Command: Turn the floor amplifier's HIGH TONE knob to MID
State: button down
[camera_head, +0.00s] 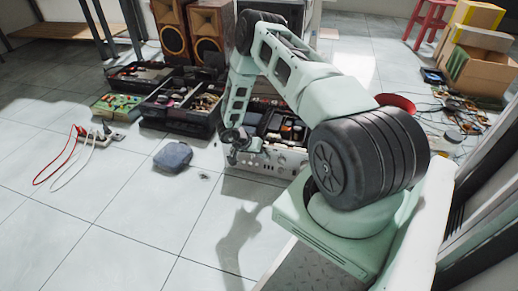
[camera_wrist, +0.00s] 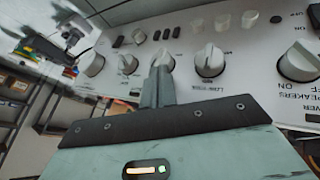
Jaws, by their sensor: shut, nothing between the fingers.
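The floor amplifier (camera_head: 262,166) is a silver unit on the tiles, partly hidden behind my arm in the head view. Its white front panel with a row of silver knobs fills the upper wrist view. My gripper (camera_wrist: 158,80) is shut and empty, its fingertips just in front of or against the lower edge of one knob (camera_wrist: 163,59); contact cannot be told. That knob's label is hidden by the fingers. The LOW TONE knob (camera_wrist: 208,61) is just right of it, with its pointer line upward. In the head view my gripper (camera_head: 240,152) is at the amplifier's left front.
Other knobs (camera_wrist: 127,63) stand close left, and the SPEAKERS knob (camera_wrist: 299,62) is at right. Open toolboxes (camera_head: 180,108) and a grey-blue case (camera_head: 173,156) lie left of the amplifier. Red and white cables (camera_head: 68,160) lie farther left. Front floor is clear.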

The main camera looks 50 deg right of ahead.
dwell(0.5)
jog(key=shift+r+p, duration=0.8)
jog(key=shift+p, duration=0.15)
jog(key=shift+r, duration=0.1)
